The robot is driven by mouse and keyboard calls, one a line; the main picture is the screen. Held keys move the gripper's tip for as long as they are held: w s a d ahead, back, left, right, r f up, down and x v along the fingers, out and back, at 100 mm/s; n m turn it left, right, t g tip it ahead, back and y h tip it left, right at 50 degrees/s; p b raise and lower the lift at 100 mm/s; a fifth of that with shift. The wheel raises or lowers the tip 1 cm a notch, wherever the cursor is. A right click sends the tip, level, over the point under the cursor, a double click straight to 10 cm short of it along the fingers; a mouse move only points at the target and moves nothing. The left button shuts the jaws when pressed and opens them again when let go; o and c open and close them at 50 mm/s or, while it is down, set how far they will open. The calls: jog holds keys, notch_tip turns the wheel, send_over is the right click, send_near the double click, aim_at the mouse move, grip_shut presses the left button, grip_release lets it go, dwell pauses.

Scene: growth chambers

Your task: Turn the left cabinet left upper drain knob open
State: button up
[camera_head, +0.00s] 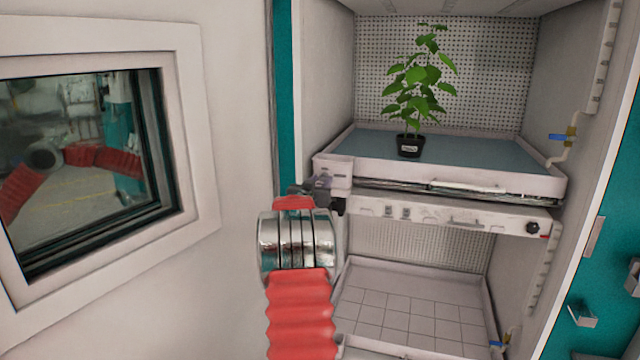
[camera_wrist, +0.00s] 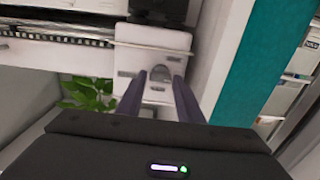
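In the head view my gripper (camera_head: 323,186) is at the box's front and hides the knob. The knob's turn position is not clear.
A potted plant (camera_head: 409,145) stands on the upper tray. A lower tray (camera_head: 410,315) with a grid floor is below. A window (camera_head: 85,160) is in the wall to the left.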

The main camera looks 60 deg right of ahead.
jog(key=c, duration=0.6)
jog(key=shift+a, duration=0.2)
jog(key=shift+c, duration=0.4)
jog(key=shift+d, duration=0.15)
jog(key=shift+m, duration=0.4)
jog(key=m, duration=0.7)
jog(key=shift+s+d, duration=0.1)
jog(key=shift+s, duration=0.1)
jog(key=m, duration=0.5)
jog(key=shift+s+f+m, duration=0.1)
jog(key=shift+s+m, duration=0.05)
jog(key=shift+m, duration=0.15)
jog(key=m, duration=0.4)
jog(key=shift+f+m, duration=0.15)
jog(key=shift+m, duration=0.25)
jog(key=shift+s+f, duration=0.1)
